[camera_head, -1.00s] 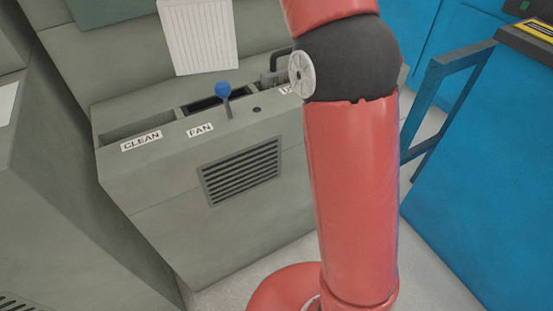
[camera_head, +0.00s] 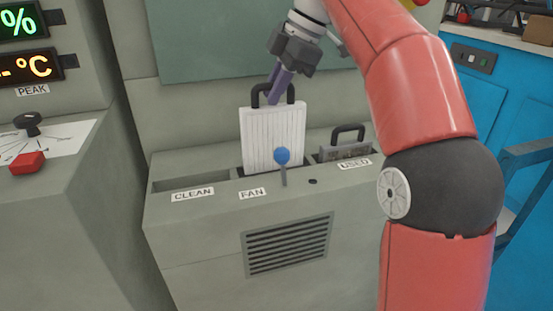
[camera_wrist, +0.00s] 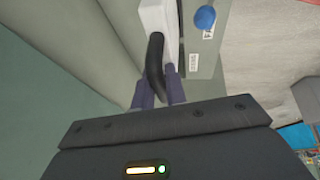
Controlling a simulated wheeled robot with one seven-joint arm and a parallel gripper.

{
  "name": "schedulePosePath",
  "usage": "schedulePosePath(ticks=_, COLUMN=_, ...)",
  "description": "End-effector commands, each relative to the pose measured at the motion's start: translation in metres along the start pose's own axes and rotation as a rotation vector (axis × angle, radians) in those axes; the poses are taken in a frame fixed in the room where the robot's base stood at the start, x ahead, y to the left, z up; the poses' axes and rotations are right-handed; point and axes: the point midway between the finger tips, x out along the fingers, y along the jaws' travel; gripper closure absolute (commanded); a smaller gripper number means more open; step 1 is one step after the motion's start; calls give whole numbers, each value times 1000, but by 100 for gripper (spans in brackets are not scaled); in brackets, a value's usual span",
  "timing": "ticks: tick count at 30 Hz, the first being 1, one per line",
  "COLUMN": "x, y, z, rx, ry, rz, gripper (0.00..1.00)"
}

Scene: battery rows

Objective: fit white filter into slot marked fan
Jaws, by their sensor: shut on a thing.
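The white filter (camera_head: 272,128) is upright, a pleated panel with a black handle (camera_head: 291,92) on top. My gripper (camera_head: 273,98) has its purple fingers shut on that handle; the wrist view shows the fingers on either side of the black handle (camera_wrist: 155,62). The filter's lower edge is at the dark slot (camera_head: 236,172) behind the FAN label (camera_head: 252,194). I cannot tell how deep it sits in the slot. A blue-knobbed lever (camera_head: 282,157) stands upright in front of the filter and covers a little of its lower part.
The CLEAN bay (camera_head: 190,184) to the left looks empty. The USED bay holds a grey, dirty-looking filter (camera_head: 345,150) with a black handle. A vent grille (camera_head: 287,245) is on the cabinet front.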

Motion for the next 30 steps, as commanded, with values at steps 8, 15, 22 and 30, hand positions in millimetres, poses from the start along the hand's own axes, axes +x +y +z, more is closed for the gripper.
schedulePosePath(ticks=8, x=57, y=-13, z=24, rx=1, ry=-1, rz=0, gripper=100)
schedulePosePath(ticks=15, x=78, y=-17, z=32, rx=3, ry=-1, rz=0, gripper=100)
schedulePosePath(ticks=22, x=99, y=-21, z=41, rx=2, ry=-1, rz=1, gripper=100)
schedulePosePath(ticks=30, x=99, y=-21, z=41, rx=1, ry=-1, rz=2, gripper=100)
